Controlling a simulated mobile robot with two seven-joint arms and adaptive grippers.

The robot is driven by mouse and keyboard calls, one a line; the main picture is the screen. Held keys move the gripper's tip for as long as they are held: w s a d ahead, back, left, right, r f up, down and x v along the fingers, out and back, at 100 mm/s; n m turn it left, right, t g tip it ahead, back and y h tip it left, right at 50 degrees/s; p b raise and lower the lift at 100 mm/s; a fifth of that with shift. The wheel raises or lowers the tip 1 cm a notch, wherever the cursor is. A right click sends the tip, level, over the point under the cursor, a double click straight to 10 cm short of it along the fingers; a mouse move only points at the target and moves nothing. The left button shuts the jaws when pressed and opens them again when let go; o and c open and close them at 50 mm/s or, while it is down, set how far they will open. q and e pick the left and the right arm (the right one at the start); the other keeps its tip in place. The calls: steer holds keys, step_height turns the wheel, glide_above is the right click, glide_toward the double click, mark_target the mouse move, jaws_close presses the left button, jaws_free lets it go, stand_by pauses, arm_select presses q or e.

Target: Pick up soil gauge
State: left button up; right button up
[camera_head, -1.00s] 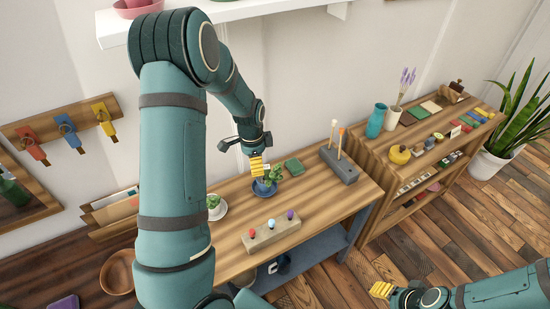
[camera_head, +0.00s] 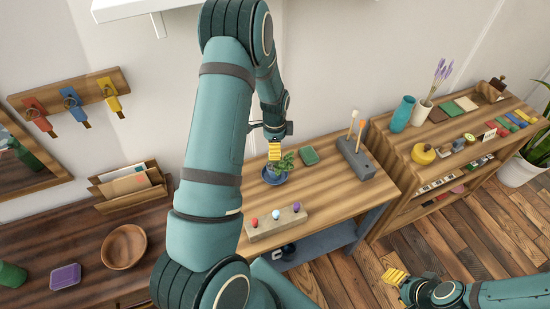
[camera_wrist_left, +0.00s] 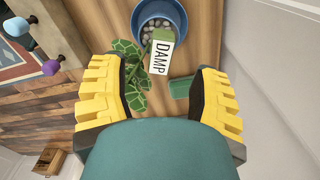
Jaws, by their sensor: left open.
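The soil gauge (camera_wrist_left: 162,52) shows in the left wrist view as a green-topped piece with a white label reading DAMP, standing in a blue pot (camera_wrist_left: 172,12) of pebbles. The pot holds a leafy plant (camera_wrist_left: 130,72); it also shows in the head view (camera_head: 274,178), on the wooden bench. My left gripper (camera_head: 274,152) is just above the plant in the head view. In its wrist view its yellow fingers (camera_wrist_left: 160,100) are wide apart with nothing gripped, and the gauge lies beyond the tips. My right gripper (camera_head: 395,276) is low at the right, away from the bench; its jaw gap is unclear.
On the bench (camera_head: 338,192) are a block with three coloured knobs (camera_head: 276,222), a green pad (camera_head: 309,156) and a grey holder with two sticks (camera_head: 356,160). A shelf unit (camera_head: 400,165) stands right. My left arm hides part of the bench.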

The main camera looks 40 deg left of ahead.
mark_target(275, 164)
arm_select(q)
step_height(275, 164, down, 5)
steer(key=shift+w+f, duration=0.1)
stand_by(0.3)
steer(key=shift+d, duration=0.1)
jaws_close()
